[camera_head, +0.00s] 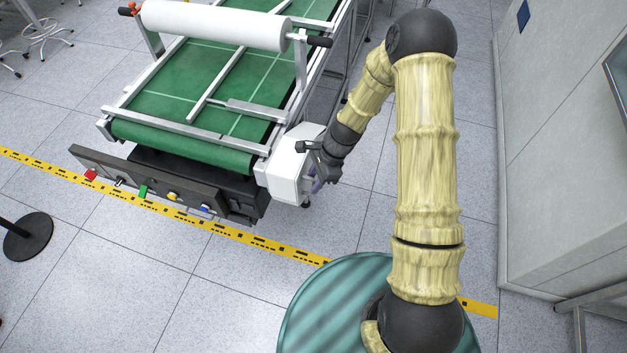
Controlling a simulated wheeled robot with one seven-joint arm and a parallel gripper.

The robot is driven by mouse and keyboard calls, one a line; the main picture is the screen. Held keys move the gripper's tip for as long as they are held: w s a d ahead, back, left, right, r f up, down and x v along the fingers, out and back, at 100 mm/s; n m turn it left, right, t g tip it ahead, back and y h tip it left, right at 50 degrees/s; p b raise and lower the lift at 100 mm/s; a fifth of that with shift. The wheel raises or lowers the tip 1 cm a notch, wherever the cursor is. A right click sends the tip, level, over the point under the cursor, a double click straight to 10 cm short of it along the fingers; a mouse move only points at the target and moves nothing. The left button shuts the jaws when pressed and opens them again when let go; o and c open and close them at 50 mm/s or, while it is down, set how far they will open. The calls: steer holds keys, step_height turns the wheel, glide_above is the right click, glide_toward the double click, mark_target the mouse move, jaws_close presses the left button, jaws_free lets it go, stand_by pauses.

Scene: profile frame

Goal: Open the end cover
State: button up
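A white box-shaped housing (288,178), which looks like the end cover, sits at the right front corner of the conveyor (187,147). My gripper (314,164) is at the right side of this housing, close against it. Its dark fingers overlap the housing's right edge in the picture. I cannot tell if they touch it or if they are open or shut. A small purple part shows just below the fingers. The housing's right face is partly hidden by my gripper, and I see no clear gap in the cover.
A dark control panel (165,186) with coloured buttons runs along the conveyor's front. A white roll (215,24) spans the belt above. A grey cabinet (560,150) stands at the right. A black post base (28,238) is at the left. The floor in front is open.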

steer(key=shift+a+f, duration=0.25)
steer(key=shift+f, duration=0.25)
jaws_close()
steer(key=shift+d, duration=0.15)
